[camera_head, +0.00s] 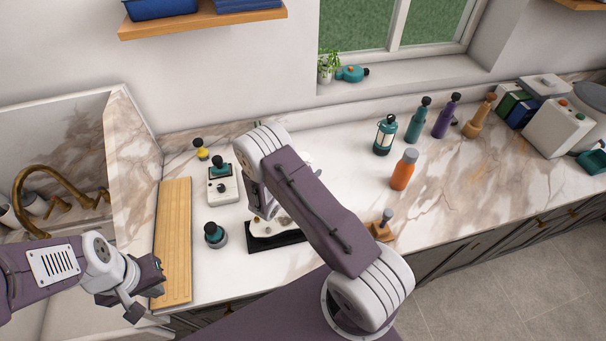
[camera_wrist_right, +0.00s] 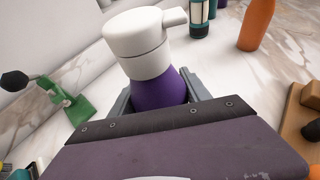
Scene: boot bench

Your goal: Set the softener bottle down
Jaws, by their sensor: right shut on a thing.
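The softener bottle (camera_wrist_right: 158,88), purple with a white cap and side nozzle, is in the right wrist view. My right gripper (camera_wrist_right: 157,98) is shut around its purple body, one grey finger on each side. The bottle's base is hidden, so I cannot tell whether it touches the counter. My left gripper (camera_head: 143,289) is open and empty, near the front end of the wooden board.
The marble counter (camera_head: 345,155) has clear room behind my right arm. A wooden board (camera_head: 173,240), a white device (camera_head: 223,187), a black tray (camera_head: 262,246), an orange bottle (camera_head: 402,172), a teal lantern (camera_head: 384,137) and several bottles stand around. A green stand (camera_wrist_right: 75,108) shows in the wrist view.

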